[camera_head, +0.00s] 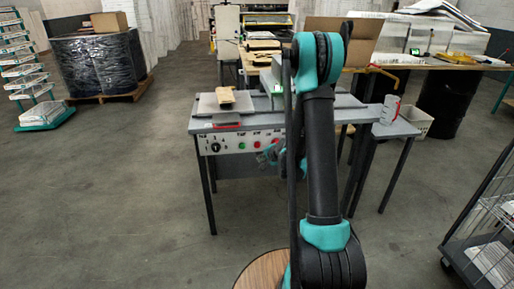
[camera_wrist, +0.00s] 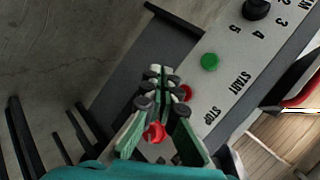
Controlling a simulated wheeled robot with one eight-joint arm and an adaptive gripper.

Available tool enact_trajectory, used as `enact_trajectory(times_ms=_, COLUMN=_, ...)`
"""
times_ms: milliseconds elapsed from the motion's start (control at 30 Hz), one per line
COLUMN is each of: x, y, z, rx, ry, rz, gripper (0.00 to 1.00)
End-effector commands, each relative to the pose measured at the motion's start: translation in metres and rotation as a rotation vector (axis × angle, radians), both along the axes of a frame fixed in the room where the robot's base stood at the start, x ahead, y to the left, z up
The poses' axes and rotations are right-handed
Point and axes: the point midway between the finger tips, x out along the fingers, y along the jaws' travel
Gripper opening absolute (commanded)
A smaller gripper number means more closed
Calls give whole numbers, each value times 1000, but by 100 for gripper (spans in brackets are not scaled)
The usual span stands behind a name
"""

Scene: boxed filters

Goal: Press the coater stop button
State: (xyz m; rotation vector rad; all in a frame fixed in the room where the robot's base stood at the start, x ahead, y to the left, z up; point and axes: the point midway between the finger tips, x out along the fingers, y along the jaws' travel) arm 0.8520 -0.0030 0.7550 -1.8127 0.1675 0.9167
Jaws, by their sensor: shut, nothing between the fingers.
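The grey coater panel (camera_head: 228,142) is on the front of the grey table. In the wrist view a red button (camera_wrist: 187,92) sits beside the printed word STOP, and a green button (camera_wrist: 209,61) sits beside START. A second red button or knob (camera_wrist: 155,132) shows between my fingers, farther along the same row. My gripper (camera_wrist: 162,85) is shut and empty, its tips just left of the STOP button and partly overlapping it in view. I cannot tell whether they touch. In the head view my gripper (camera_head: 268,156) is in front of the panel's right part, partly hidden by my arm.
A black selector knob (camera_wrist: 257,8) is at the panel's other end. The grey table (camera_head: 345,117) holds a brown piece (camera_head: 225,96). A wire cart (camera_head: 490,225) stands at right, a wrapped pallet (camera_head: 98,62) at back left.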

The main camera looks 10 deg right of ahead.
Motion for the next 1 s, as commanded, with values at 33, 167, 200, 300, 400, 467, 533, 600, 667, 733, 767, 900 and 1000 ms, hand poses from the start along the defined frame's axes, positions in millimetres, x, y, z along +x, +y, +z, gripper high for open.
enact_trajectory(times_ms=33, x=5, y=0, z=0, rx=0, ry=0, rz=0, gripper=0)
enact_trajectory(times_ms=167, x=20, y=0, z=0, rx=0, ry=0, rz=0, gripper=0)
enact_trajectory(times_ms=200, x=25, y=0, z=0, rx=0, ry=0, rz=0, gripper=0)
enact_trajectory(times_ms=300, x=39, y=0, z=0, rx=-1, ry=0, rz=1, gripper=0)
enact_trajectory(times_ms=400, x=52, y=0, z=0, rx=-1, ry=0, rz=1, gripper=0)
enact_trajectory(times_ms=467, x=59, y=0, z=0, rx=-1, ry=0, rz=1, gripper=0)
enact_trajectory(times_ms=533, x=66, y=0, z=0, rx=-1, ry=0, rz=1, gripper=0)
enact_trajectory(times_ms=600, x=72, y=0, z=0, rx=-1, ry=0, rz=1, gripper=0)
enact_trajectory(times_ms=667, x=76, y=0, z=0, rx=-1, ry=0, rz=1, gripper=0)
enact_trajectory(times_ms=733, x=80, y=0, z=0, rx=-1, ry=0, rz=1, gripper=0)
enact_trajectory(times_ms=767, x=81, y=0, z=0, rx=-1, ry=0, rz=1, gripper=0)
enact_trajectory(times_ms=900, x=83, y=0, z=0, rx=-1, ry=0, rz=1, gripper=0)
enact_trajectory(times_ms=1000, x=83, y=0, z=0, rx=-1, ry=0, rz=1, gripper=0)
